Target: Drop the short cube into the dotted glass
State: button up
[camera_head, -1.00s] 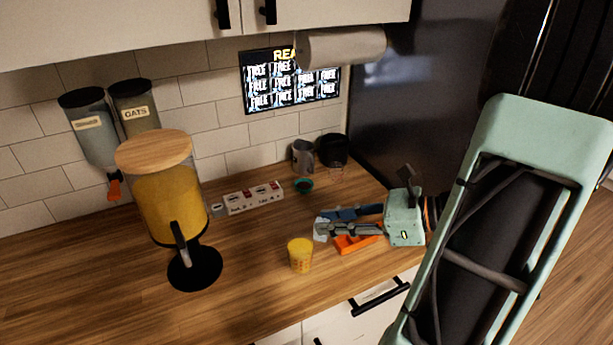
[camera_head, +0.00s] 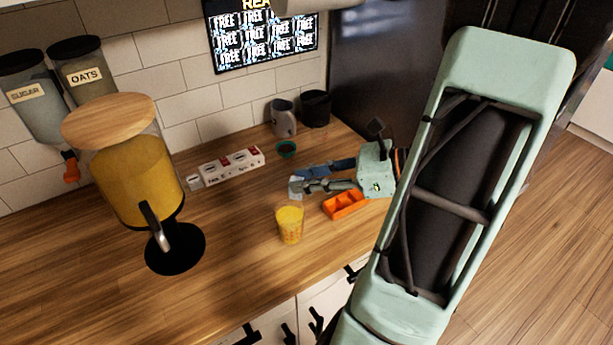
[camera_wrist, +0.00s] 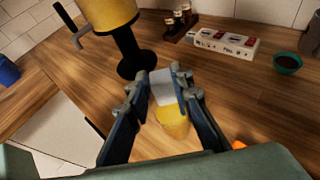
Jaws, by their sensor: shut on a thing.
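A pale, whitish cube (camera_wrist: 162,87) is held between the fingertips of my gripper (camera_wrist: 160,88) in the wrist view. In the head view my gripper (camera_head: 297,181) is shut on it, above the counter. The dotted glass (camera_head: 290,226) holds yellow liquid and stands upright on the counter, in front of my fingertips. It also shows in the wrist view (camera_wrist: 173,124), just below the cube in the picture and partly covered by it. The cube is apart from the counter and appears above the glass's rim level.
An orange tray (camera_head: 345,206) lies right of the glass. A drink dispenser (camera_head: 135,180) stands to the left. A white power strip (camera_head: 232,166), a small green bowl (camera_head: 286,149) and a grey pitcher (camera_head: 284,118) are behind. The counter left of the glass is clear.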

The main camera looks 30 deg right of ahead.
jog(key=shift+f+b, duration=0.35)
jog(key=shift+f, duration=0.4)
jog(key=o, duration=1.1)
jog(key=v, duration=1.2)
